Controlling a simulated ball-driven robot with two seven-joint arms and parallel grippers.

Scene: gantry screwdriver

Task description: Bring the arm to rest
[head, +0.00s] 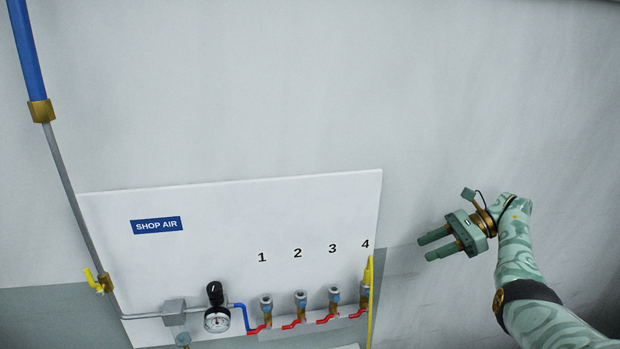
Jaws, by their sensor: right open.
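My right gripper (430,245) is in the right part of the head view, its green fingers pointing left. The two fingers are apart and nothing is between them. It is in front of the bare grey wall, to the right of the white panel (225,205), and touches nothing that I can see. My right arm (520,260) comes up from the lower right corner with its wrist bent. My left gripper is not in view.
The panel carries a blue SHOP AIR sign (157,225), a pressure gauge (217,319) and several numbered outlets with red levers (293,324). A yellow hose (370,300) hangs at outlet 4, left of my gripper. A pipe (65,180) runs down the left. The upper wall is clear.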

